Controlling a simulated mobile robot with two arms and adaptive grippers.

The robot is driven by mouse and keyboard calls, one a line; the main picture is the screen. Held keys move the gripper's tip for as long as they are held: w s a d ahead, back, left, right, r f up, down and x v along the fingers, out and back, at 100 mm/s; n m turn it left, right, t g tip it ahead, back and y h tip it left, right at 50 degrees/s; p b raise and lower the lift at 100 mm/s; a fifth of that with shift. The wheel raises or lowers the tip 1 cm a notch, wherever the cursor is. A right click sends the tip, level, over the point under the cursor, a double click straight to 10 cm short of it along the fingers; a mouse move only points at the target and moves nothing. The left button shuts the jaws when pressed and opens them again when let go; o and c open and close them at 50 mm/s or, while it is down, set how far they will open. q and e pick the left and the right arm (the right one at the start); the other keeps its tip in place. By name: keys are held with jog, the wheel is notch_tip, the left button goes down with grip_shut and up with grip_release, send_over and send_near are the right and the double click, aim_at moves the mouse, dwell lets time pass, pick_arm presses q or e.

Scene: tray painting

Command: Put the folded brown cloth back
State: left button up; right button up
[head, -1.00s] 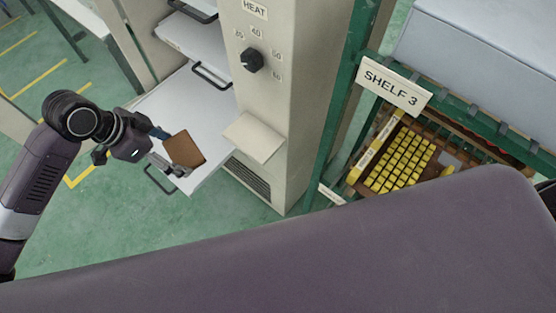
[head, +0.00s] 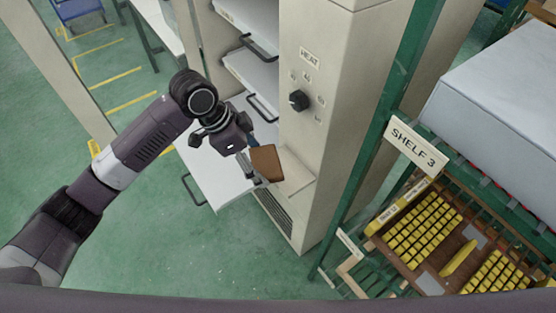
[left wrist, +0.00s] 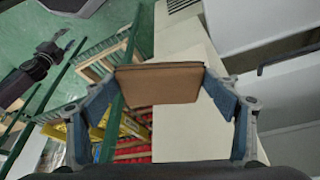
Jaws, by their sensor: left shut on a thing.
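The folded brown cloth (head: 267,163) is a small flat brown block. My left gripper (head: 262,164) is shut on it and holds it in the air in front of the oven's small cream ledge (head: 299,190). In the left wrist view the cloth (left wrist: 160,87) spans between both fingertips. The ledge is partly hidden behind the cloth; I see nothing on its visible part. In the left wrist view, what looks like my right gripper (left wrist: 60,48) shows small at the upper left, too small to tell its state.
The cream oven (head: 325,75) has a heat dial (head: 299,100) and a pulled-out lower white tray (head: 205,178). To the right, the green rack with the SHELF 3 sign (head: 416,144) holds a brown tray (head: 437,250) of yellow pieces. Green floor lies open at the lower left.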

aim_at(274, 152)
pick_arm(q)
jog(key=w+d, duration=0.1)
jog(key=w+d+f+p, duration=0.1)
jog(key=d, duration=0.1)
jog(key=w+d+f+p, duration=0.1)
jog(key=d, duration=0.1)
jog(key=shift+w+f, duration=0.2)
jog(key=shift+w, duration=0.1)
notch_tip(274, 152, down, 4)
jog(key=shift+a+p, duration=0.1)
jog(key=shift+p, duration=0.65)
jog(key=shift+f, duration=0.15)
jog(key=shift+w+f, duration=0.1)
jog(key=shift+f, duration=0.05)
jog(key=shift+f, duration=0.1)
